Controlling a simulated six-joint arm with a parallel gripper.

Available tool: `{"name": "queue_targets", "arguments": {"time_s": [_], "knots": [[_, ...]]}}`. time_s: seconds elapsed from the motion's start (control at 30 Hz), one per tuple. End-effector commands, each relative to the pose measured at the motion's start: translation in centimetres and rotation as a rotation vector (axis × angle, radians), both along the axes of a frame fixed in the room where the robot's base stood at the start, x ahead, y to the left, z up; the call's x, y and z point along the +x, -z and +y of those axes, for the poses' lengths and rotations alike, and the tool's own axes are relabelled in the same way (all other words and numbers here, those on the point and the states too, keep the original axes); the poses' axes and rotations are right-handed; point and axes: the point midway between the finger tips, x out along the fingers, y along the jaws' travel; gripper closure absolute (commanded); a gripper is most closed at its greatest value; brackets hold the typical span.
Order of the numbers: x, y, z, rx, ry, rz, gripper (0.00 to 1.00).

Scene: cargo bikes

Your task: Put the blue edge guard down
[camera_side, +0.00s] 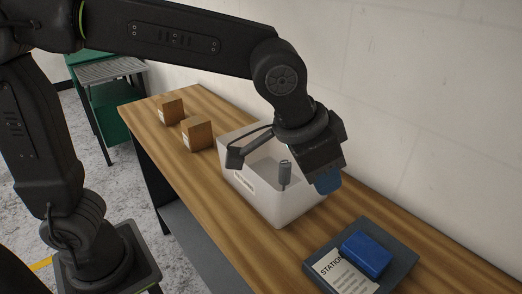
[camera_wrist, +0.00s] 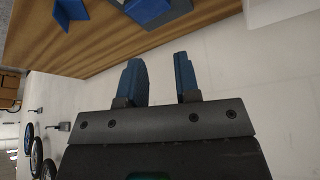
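My gripper (camera_side: 328,182) hangs over the right end of the white bin, with blue showing at its tip. In the wrist view my gripper (camera_wrist: 160,80) has two blue fingers standing apart, with nothing visible in the gap. A blue block-like piece (camera_side: 367,254) rests on the dark grey tray (camera_side: 318,255), to the right of and below my gripper. At the top of the wrist view is a blue angled piece (camera_wrist: 70,10), cut by the frame. I cannot tell for certain which blue piece is the edge guard.
The white bin (camera_side: 272,205) stands on the wooden table (camera_side: 200,190), with a grey item (camera_side: 285,173) inside. Two brown boxes (camera_side: 197,134) (camera_side: 170,111) stand at the far left. A printed sheet (camera_side: 345,275) lies on the tray. A wall runs behind the table.

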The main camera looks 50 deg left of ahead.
Motion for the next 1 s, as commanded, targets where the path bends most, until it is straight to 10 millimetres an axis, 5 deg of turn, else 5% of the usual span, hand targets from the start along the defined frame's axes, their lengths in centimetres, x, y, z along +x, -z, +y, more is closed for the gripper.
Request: {"name": "queue_targets", "arguments": {"time_s": [0.03, 0.2, 0.4, 0.6, 1.0], "knots": [[-0.8, -0.8, 3.6, -0.005, -0.060, -0.011, 0.70], [-5.0, -0.7, 12.6, -0.011, -0.221, -0.030, 0.70], [-10.3, 1.4, 18.6, -0.010, -0.372, -0.051, 0.70], [-12.6, 3.0, 20.4, -0.009, -0.438, -0.059, 0.70], [-12.8, 3.2, 20.5, -0.008, -0.441, -0.057, 0.70]]}}
